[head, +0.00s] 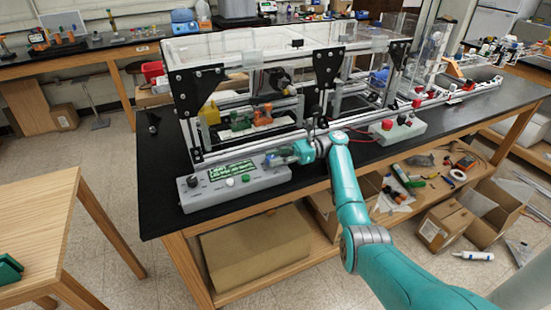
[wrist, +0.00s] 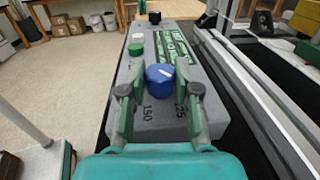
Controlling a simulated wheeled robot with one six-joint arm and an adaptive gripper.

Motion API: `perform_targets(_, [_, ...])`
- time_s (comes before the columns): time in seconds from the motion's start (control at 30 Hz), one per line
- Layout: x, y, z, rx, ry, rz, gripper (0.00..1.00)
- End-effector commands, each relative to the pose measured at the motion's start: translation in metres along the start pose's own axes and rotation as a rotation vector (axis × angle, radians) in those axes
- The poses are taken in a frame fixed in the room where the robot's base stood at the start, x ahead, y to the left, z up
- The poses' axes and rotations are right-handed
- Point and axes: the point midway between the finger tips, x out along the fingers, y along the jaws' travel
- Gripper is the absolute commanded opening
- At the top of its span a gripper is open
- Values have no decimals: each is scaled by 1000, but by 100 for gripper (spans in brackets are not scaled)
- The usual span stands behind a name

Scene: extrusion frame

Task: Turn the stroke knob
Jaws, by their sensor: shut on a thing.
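The blue knob (wrist: 159,78) with a white pointer mark stands on the near end of a grey control box (wrist: 140,62) in the wrist view. The box also carries a green display, a white button, a green button and a black knob.
The extrusion frame (head: 285,98) with clear panels and black brackets stands right behind the box. A second grey box (head: 397,132) with a red button sits to the right on the black bench (head: 155,200).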

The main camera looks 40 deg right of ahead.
Motion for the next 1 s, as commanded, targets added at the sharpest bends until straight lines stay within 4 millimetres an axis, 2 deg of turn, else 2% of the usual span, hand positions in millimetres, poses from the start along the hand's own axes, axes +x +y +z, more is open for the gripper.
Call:
perform_targets(0.4, [0, 0, -1, 2, 2, 6, 0])
perform_targets(0.43, [0, 0, -1, 2, 2, 6, 34])
perform_targets(0.53, [0, 0, -1, 2, 2, 6, 57])
perform_targets(0.87, [0, 0, 1, 1, 1, 5, 57])
perform_targets(1.0, [0, 0, 13, -2, 2, 5, 57])
